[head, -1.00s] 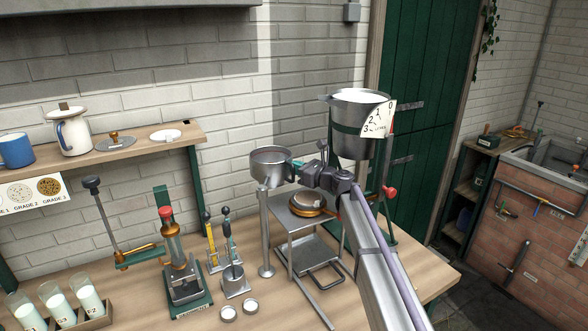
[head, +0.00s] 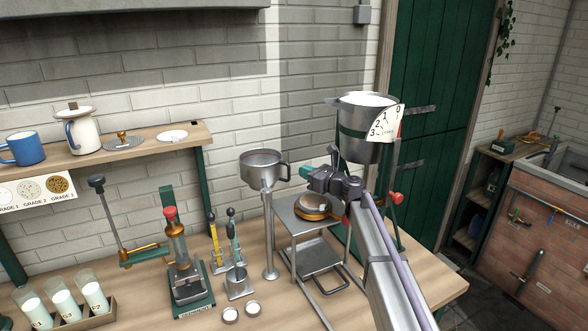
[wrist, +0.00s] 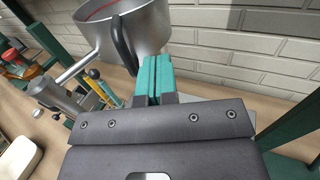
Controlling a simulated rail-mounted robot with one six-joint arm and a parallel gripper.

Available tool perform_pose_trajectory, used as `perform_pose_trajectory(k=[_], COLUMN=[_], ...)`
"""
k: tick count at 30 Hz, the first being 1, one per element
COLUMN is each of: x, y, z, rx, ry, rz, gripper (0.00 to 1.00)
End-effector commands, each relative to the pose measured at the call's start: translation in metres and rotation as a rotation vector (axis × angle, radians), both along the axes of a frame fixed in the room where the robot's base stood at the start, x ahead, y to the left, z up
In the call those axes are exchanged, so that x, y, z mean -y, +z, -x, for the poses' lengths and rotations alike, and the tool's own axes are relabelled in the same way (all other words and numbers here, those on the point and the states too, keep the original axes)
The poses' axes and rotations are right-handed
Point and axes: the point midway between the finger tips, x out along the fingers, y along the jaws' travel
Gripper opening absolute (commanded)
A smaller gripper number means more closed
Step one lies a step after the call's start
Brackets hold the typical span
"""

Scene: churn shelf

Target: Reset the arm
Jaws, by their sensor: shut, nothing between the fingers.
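My gripper (head: 306,172) is shut and empty, its teal fingertips pressed together. They also show in the wrist view (wrist: 153,76). The fingertips are just to the right of the black handle of a metal cup (head: 262,172). In the head view a small gap shows between the handle and the fingertips. The cup sits upright on top of a metal post (head: 268,235); it also shows in the wrist view (wrist: 150,22), where its handle is close beside the fingertips.
A large metal can with a dial (head: 365,120) stands close behind my gripper on the right. A metal stand (head: 290,222) carrying a round copper-coloured piece (head: 312,207) is below. A plunger device (head: 180,250) and a wooden shelf (head: 100,155) are at the left.

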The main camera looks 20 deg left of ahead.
Motion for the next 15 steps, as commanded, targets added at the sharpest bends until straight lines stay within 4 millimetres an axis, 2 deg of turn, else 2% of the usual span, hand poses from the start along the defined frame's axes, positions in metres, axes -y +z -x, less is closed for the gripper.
perform_pose_trajectory(k=[1, 3, 6, 15], x=[0.014, 0.028, 0.041, 0.047], y=[0.000, 0.000, 0.000, 0.001], z=[0.006, 0.010, 0.014, 0.014], rx=[0.000, 0.000, -0.001, -0.001], ry=[-0.002, -0.002, -0.001, 0.000], rz=[0.000, 0.000, 0.000, 0.000], gripper=[0.00, 0.00, 0.00, 0.00])
